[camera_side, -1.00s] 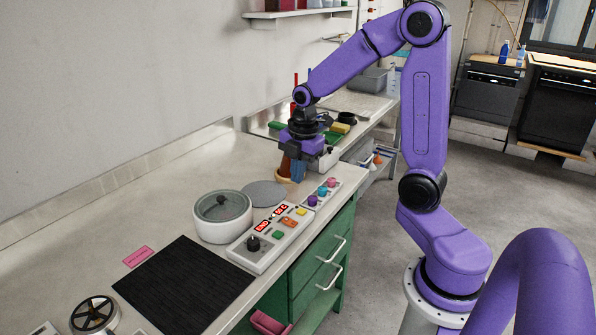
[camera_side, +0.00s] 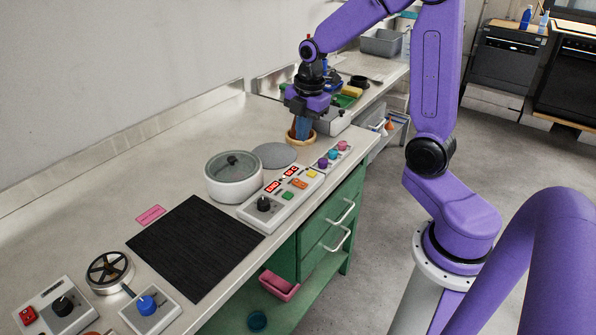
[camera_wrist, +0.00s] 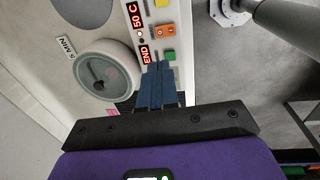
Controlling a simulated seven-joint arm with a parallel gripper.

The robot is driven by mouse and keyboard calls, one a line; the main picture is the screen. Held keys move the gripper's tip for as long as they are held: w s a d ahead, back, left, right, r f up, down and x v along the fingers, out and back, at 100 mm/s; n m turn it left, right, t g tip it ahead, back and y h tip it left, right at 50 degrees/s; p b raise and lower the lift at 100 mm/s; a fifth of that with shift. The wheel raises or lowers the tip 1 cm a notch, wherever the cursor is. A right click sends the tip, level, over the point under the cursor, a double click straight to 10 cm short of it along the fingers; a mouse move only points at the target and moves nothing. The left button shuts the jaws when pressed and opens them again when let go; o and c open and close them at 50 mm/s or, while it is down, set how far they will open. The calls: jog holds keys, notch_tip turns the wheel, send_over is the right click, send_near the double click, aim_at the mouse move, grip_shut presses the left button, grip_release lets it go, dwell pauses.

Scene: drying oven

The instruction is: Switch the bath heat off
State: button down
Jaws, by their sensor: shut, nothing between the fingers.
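The bath (camera_side: 232,182) is a round white pot with a clear lid, and it also shows in the wrist view (camera_wrist: 112,72). Beside it is a pale control panel (camera_side: 248,214) with red displays, a black knob (camera_side: 264,204), and green (camera_side: 288,196), orange (camera_side: 299,184) and yellow (camera_side: 311,174) controls. In the wrist view the displays read "50 C" and "END", near the orange control (camera_wrist: 165,30) and green control (camera_wrist: 170,55). I cannot read which control is the heat.
A tan ring-shaped dish (camera_side: 312,137) is close at my fingers. A grey disc (camera_side: 274,155) and black mat (camera_side: 190,248) lie on the bench. A handwheel (camera_side: 110,271) stands front left.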

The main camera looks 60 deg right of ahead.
aim_at(297, 181)
jog(key=shift+f, duration=0.1)
jog(key=f, duration=0.4)
jog(key=w+f, duration=0.1)
jog(key=f, duration=0.8)
jog(key=shift+w+f, duration=0.35)
jog(key=shift+f, duration=0.2)
jog(key=shift+s, duration=0.1)
jog(key=shift+s+r, duration=0.15)
jog(key=shift+s, duration=0.55)
jog(key=shift+r, duration=0.1)
notch_tip(297, 181, up, 14)
jog(key=s, duration=0.1)
jog(key=shift+s, duration=0.3)
dwell(0.5)
